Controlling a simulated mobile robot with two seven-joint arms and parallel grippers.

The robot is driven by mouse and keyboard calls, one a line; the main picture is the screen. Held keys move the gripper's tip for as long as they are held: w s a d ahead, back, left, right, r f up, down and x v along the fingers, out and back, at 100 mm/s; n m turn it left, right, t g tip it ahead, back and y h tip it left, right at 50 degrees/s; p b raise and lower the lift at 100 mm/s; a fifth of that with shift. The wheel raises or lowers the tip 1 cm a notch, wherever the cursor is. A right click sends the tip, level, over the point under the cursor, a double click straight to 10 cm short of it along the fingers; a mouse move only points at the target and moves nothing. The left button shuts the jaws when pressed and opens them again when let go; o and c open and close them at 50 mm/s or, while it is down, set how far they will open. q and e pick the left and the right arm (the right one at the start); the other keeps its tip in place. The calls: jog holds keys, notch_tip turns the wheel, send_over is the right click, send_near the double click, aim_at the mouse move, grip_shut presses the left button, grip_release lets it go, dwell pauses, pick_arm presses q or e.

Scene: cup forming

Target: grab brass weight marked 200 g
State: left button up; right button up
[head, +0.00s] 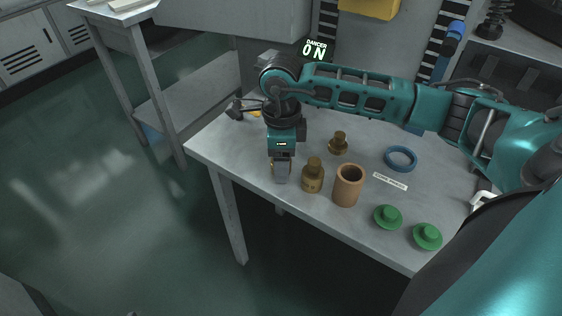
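A brass weight (313,178) with a knob on top stands upright near the table's front edge. A second, smaller-looking brass weight (338,144) stands further back. Their markings are too small to read, so I cannot tell which is 200 g. My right gripper (281,175) points down at the table just left of the front weight, apart from it. A little brass colour shows at its fingers, but whether anything is between them is hidden. My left gripper is not in view.
A brown cup-like cylinder (348,186) stands right of the front weight. The grey table's (222,150) left part is mostly clear.

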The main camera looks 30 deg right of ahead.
jog(key=c, duration=1.1)
jog(key=shift+o, duration=0.2)
